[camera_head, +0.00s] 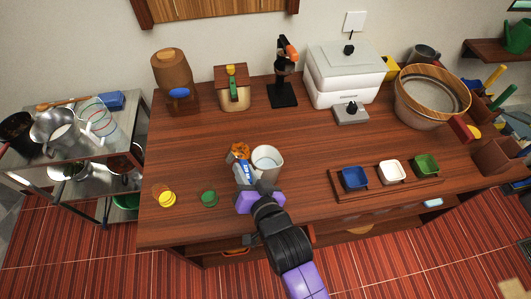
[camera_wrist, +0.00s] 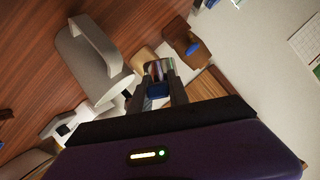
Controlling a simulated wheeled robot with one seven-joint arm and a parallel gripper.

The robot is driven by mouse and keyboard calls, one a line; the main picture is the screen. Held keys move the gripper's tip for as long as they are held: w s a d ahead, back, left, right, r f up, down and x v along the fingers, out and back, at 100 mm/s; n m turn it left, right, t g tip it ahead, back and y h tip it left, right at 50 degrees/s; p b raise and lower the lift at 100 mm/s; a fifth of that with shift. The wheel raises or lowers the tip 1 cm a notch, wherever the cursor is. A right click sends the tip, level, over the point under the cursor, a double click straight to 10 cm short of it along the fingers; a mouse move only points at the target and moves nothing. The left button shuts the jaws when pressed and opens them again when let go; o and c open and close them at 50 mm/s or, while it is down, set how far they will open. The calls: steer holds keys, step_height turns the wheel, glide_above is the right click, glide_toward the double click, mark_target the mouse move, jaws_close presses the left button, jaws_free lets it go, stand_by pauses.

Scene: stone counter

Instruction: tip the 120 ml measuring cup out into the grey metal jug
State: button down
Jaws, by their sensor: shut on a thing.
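The grey metal jug (camera_head: 267,163) stands upright on the wooden counter, just beyond my gripper. In the wrist view the jug (camera_wrist: 85,65) fills the upper left, with its handle showing. My gripper (camera_head: 246,182) is low over the counter, just left of and in front of the jug. In the wrist view my gripper (camera_wrist: 158,97) is shut on a small shiny thing with a blue part, apparently the measuring cup (camera_wrist: 157,71). In the head view an orange-brown piece (camera_head: 238,151) shows beyond the fingers, left of the jug's rim. I cannot tell the cup's tilt or contents.
Yellow (camera_head: 167,199) and green (camera_head: 209,198) small round containers stand to the left. A wooden tray (camera_head: 345,194) with blue, white and green bowls is at right. A white box (camera_head: 345,75), a scale (camera_head: 351,112) and a wooden-rimmed tub (camera_head: 430,97) stand behind.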

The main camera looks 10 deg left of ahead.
steer(key=s+a+f+n+h+b, duration=0.1)
steer(key=a+f+n+h+b, duration=0.1)
steer(key=a+f+n+b, duration=0.1)
steer(key=shift+s+a+n+t+h+b, duration=0.3)
steer(key=shift+s+a+n+h+b, duration=0.15)
steer(key=shift+a+b, duration=0.4)
steer(key=shift+w+a+f, duration=0.1)
steer(key=shift+a, duration=0.05)
